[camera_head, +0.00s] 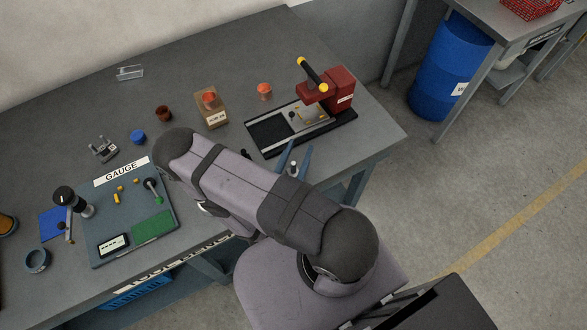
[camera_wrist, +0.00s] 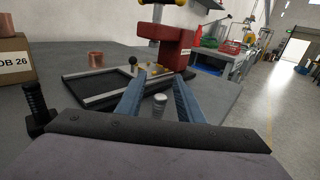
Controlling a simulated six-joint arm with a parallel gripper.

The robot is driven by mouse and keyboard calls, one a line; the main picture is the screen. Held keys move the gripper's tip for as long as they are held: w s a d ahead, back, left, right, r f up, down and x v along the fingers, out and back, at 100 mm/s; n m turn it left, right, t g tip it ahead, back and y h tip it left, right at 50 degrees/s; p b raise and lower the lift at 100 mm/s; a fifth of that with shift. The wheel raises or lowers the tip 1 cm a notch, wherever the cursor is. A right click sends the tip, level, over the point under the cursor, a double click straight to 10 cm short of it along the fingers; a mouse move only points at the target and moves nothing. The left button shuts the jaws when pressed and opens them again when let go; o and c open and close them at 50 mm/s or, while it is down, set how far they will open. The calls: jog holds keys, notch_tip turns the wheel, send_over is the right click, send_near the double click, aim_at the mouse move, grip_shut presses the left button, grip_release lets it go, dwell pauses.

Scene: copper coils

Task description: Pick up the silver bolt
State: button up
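The silver bolt (camera_wrist: 160,104) is a short upright grey cylinder on the dark bench, low in the middle of the wrist view. It also shows as a small pale piece in the head view (camera_head: 293,168), near the bench's front edge. My gripper (camera_wrist: 160,77) is open, its two blue fingers on either side of the bolt. A gap shows between the bolt and each finger in the wrist view. The head view shows the blue fingers (camera_head: 297,153) around it too, partly hidden by my arm. The bolt's lower end is hidden behind the gripper body.
A red press (camera_head: 329,94) on a black base stands just beyond my fingers. A black bolt (camera_wrist: 34,100) stands left of my gripper. A copper coil (camera_head: 264,89) and a cardboard box (camera_head: 212,115) are behind. The gauge board (camera_head: 166,228) is at left.

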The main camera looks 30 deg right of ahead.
jog(key=shift+c, duration=0.3)
grip_shut()
jog(key=shift+r, duration=0.2)
notch_tip(320, 180, up, 10)
jog(key=p, duration=0.1)
jog(key=shift+f, duration=0.15)
dwell(0.4)
